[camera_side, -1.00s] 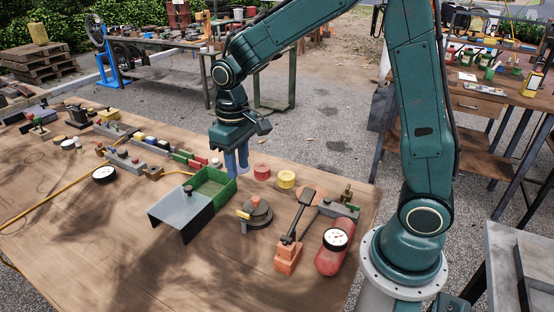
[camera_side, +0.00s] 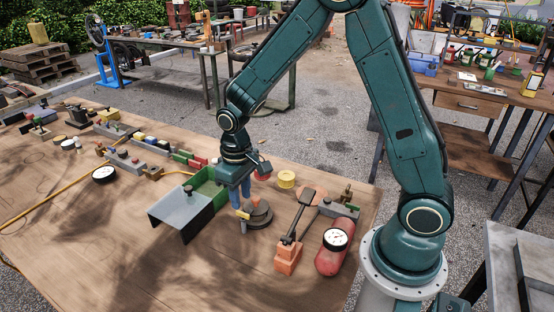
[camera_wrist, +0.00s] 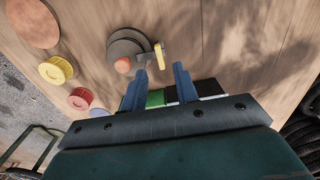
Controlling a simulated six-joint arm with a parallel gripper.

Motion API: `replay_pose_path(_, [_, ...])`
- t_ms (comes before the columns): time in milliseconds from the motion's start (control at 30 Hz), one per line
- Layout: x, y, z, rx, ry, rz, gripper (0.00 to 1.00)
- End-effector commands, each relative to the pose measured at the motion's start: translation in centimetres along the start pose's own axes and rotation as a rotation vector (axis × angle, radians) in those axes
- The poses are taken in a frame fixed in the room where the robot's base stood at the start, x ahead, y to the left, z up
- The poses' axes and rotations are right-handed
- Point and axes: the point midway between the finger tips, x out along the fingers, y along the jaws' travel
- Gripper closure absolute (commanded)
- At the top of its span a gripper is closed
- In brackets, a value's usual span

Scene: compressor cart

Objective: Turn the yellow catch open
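The yellow catch (camera_side: 243,214) is at the left edge of a round grey fitting (camera_side: 260,217) on the wooden table. My gripper (camera_side: 241,204) points down just above the catch. Its two blue fingers are apart in the wrist view (camera_wrist: 159,69), with the catch just past the gap between the tips. Nothing is held, and I see no clear contact. In the side view the fingers partly hide the fitting.
A black-handled lever (camera_side: 297,221) and a red gauge cylinder (camera_side: 337,250) stand right. The front table is clear.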

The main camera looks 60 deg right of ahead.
Motion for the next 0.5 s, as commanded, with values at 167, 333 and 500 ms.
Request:
replay_pose_path(167, [2.4, 0.0, 0.1, 0.000, -0.003, 0.000, 0.70])
replay_pose_path(333, [3.8, 0.0, 0.0, 0.000, -0.002, 0.000, 0.70])
replay_pose_path(500, [4.5, 0.0, 0.0, 0.000, 0.000, 0.000, 0.70])
